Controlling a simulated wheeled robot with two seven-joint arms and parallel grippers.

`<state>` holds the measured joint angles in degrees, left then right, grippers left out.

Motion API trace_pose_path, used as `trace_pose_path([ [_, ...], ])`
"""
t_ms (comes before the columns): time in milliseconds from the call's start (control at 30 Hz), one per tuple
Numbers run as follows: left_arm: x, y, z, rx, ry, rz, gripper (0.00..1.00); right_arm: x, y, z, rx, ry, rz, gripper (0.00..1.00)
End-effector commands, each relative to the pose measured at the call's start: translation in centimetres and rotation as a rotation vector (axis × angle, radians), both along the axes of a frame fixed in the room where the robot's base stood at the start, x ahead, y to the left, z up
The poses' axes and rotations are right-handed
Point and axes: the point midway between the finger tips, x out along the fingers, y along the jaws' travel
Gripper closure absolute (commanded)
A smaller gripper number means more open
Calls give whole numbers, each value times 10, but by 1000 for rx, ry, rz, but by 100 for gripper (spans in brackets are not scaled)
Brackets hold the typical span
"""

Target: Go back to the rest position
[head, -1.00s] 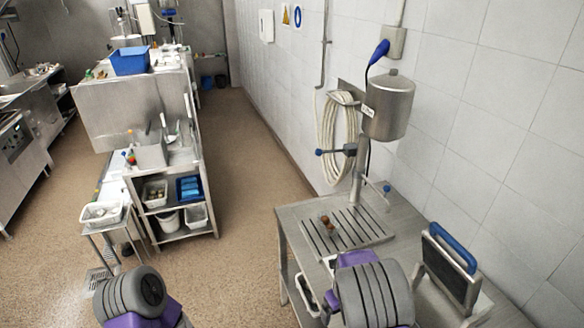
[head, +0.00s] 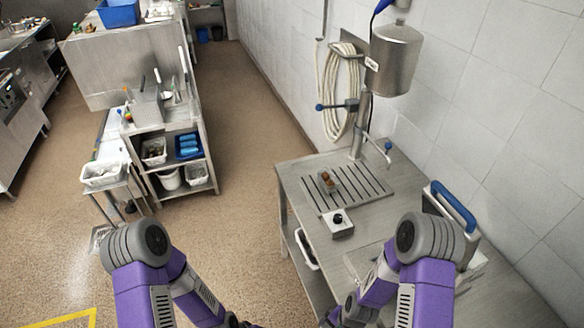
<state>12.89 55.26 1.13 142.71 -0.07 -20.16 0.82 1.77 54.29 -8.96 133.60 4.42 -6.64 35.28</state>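My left arm (head: 140,280) comes in from the bottom left, purple and grey, its elbow raised and its forearm (head: 195,295) slanting down toward the bottom middle. My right arm (head: 427,275) stands at the lower right, its elbow in front of the steel table (head: 300,195) and its forearm (head: 378,283) slanting down and left. Both forearms run down to the bottom edge of the picture. Neither gripper's fingers show, so whether they hold anything is hidden.
The table carries a slotted drain (head: 360,190) with small brown items (head: 327,180), a small box with a black knob (head: 338,222) and a blue-handled device (head: 455,207). A shelf unit (head: 178,135) with baskets stands left. The brown floor between is clear.

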Motion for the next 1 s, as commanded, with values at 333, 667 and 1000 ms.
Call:
trace_pose_path([
  [333, 1, 0, -31, -1, -1, -1, 57, -36, 34, -23, 136, -240, 546, 5],
  [667, 0, 0, -121, 0, 0, 0, 57, -36, 34, -112, 134, -236, 544, 5],
  [1000, 0, 0, -159, 0, 0, 0, 57, -35, 33, -151, 134, -236, 544, 5],
])
